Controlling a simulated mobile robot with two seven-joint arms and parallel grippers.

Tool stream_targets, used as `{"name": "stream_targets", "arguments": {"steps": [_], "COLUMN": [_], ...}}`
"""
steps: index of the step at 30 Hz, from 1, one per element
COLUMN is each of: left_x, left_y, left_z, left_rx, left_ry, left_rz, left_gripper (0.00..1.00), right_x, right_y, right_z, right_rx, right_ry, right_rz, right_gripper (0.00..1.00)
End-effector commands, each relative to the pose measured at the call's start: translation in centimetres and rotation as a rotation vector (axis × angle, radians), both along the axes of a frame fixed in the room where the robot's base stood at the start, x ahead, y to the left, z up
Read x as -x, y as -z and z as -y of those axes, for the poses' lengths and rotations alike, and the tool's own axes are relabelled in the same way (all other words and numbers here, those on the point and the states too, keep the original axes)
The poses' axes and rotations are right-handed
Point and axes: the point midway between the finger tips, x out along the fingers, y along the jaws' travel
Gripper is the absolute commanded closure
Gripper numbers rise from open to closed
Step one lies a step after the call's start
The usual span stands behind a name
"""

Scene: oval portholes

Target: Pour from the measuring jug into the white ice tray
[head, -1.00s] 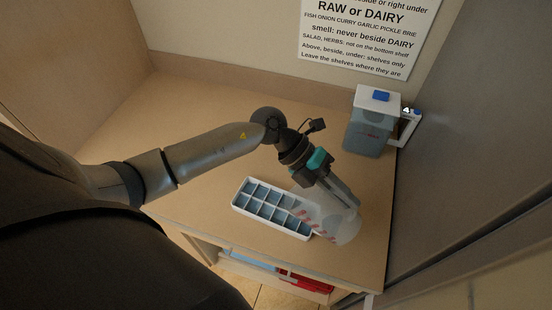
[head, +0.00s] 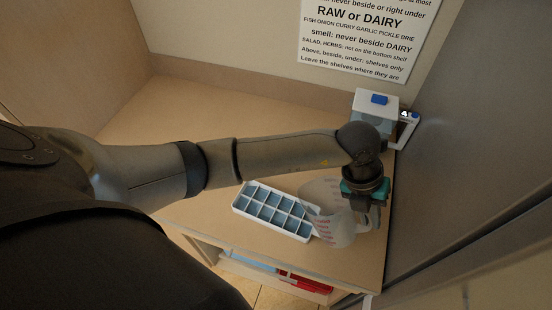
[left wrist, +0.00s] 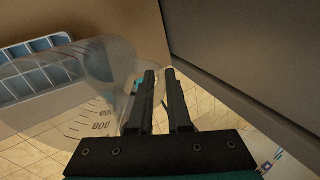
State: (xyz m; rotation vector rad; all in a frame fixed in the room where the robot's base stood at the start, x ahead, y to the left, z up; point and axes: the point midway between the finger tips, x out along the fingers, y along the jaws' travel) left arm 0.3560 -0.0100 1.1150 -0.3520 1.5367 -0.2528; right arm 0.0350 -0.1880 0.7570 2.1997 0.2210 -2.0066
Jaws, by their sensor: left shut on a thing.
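The white ice tray (head: 237,206) lies on the counter with bluish cells showing. It also shows at the left of the left wrist view (left wrist: 45,92). The clear measuring jug (head: 328,198), with red marks, is beside and partly over the tray's right end, and looks tilted. In the left wrist view the jug (left wrist: 92,88) is just left of the fingers, its printed numbers readable. My left gripper (head: 368,212) is at the jug's right side, its fingers (left wrist: 163,78) shut on it; the exact grip is hard to see. No stream is visible. My right gripper is out of view.
A sign (head: 365,38) hangs on the back wall. The counter (head: 215,110) is clear behind my arm. Red items (head: 305,284) sit on a shelf below.

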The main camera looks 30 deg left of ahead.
Motion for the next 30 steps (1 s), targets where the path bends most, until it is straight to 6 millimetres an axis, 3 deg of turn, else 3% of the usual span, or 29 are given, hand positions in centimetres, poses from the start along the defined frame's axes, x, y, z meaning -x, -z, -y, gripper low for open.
{"name": "stream_targets", "arguments": {"steps": [9, 21, 26, 30], "left_x": [-0.2, -0.3, -0.3, -0.3], "left_y": [2.1, 4.4, 4.1, 2.6], "left_z": [2.3, 3.4, 3.5, 3.5], "left_rx": [-0.208, -0.394, -0.415, -0.419], "left_ry": [0.002, 0.001, 0.001, 0.000], "left_rz": [-0.013, -0.024, -0.025, -0.024], "left_gripper": [1.00, 1.00, 1.00, 1.00], "right_x": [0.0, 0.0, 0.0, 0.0], "right_y": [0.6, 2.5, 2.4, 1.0], "right_z": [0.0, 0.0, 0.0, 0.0], "right_rx": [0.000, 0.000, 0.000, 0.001], "right_ry": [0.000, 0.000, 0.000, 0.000], "right_rz": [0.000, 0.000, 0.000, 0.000], "right_gripper": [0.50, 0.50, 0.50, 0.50]}}
